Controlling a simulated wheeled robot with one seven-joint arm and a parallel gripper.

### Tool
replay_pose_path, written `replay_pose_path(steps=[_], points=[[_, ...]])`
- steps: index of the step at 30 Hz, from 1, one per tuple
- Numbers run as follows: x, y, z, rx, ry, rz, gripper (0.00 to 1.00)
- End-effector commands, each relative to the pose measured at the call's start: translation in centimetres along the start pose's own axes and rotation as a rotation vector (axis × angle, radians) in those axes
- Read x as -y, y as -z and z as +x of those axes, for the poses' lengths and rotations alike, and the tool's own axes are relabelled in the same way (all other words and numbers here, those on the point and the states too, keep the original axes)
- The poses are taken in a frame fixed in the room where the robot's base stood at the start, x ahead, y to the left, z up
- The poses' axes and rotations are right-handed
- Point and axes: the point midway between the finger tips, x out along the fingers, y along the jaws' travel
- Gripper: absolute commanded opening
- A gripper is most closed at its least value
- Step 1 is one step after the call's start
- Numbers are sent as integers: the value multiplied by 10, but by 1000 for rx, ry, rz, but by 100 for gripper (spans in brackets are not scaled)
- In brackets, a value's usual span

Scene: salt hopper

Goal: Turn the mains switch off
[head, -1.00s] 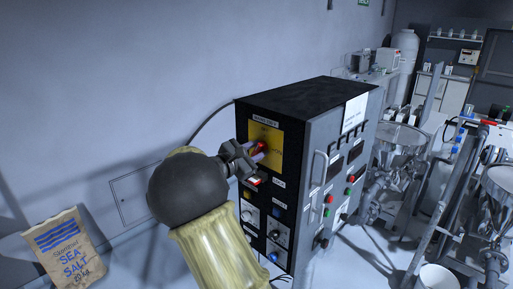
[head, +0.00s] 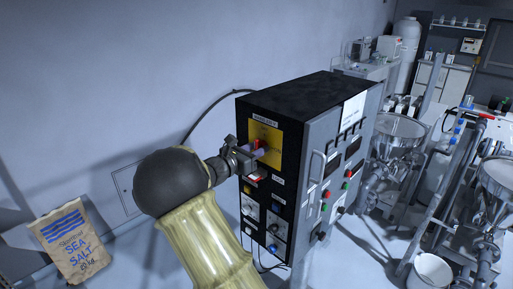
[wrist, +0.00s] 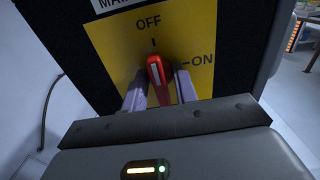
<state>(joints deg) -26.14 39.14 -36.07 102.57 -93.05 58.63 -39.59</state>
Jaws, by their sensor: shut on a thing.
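The mains switch has a yellow plate (head: 268,135) on the black side of the control cabinet. In the wrist view the plate (wrist: 105,40) carries OFF at the top and ON at the right. The red switch handle (wrist: 156,68) stands nearly upright, its tip toward the OFF mark. It also shows as a small red patch in the head view (head: 256,144). My gripper (wrist: 160,84) is shut on the handle, one grey finger on each side. In the head view my gripper (head: 256,153) reaches the plate from the left and partly covers the handle.
Below the plate are several knobs and buttons on the cabinet (head: 290,95). Its front has a long handle and coloured buttons. A sea salt bag (head: 70,240) leans at the lower left. Metal hoppers (head: 400,135) and a white bucket (head: 432,271) stand to the right.

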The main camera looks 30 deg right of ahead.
Motion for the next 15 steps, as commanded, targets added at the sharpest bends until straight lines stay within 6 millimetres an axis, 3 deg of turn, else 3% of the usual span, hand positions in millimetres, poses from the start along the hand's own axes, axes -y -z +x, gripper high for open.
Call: replay_pose_path(steps=[8, 9, 15], points=[[0, 0, 0, 0, -1, -2, 6], [0, 0, 0, 0, -1, -2, 35], [0, 0, 0, 1, -1, -1, 35]])
